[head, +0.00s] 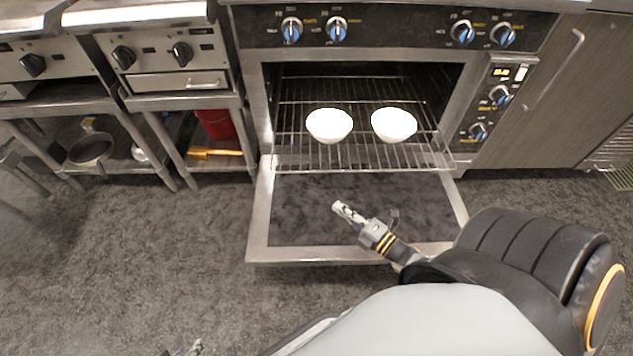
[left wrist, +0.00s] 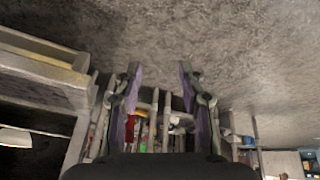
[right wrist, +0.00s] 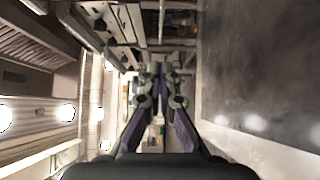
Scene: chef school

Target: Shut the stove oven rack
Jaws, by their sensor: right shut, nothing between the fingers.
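The oven rack (head: 365,155) is a wire shelf that sticks out of the open stove oven, above the lowered door. Two white bowls stand on it, a left one (head: 329,125) and a right one (head: 394,124). The oven door (head: 345,205) hangs open below the rack. My right gripper (head: 340,206) is shut and empty, in front of the rack's front edge and over the door, apart from the rack. Its closed fingers also show in the right wrist view (right wrist: 160,78). My left gripper (left wrist: 160,90) is open and empty; only a bit of it shows at the head view's bottom edge.
Oven control knobs (head: 337,30) line the panel above the opening. To the left, metal stands hold a red bucket (head: 215,124), a pan (head: 91,149) and a yellow-handled tool (head: 214,153). A grey cabinet (head: 545,95) is on the right. The carpeted floor at left is clear.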

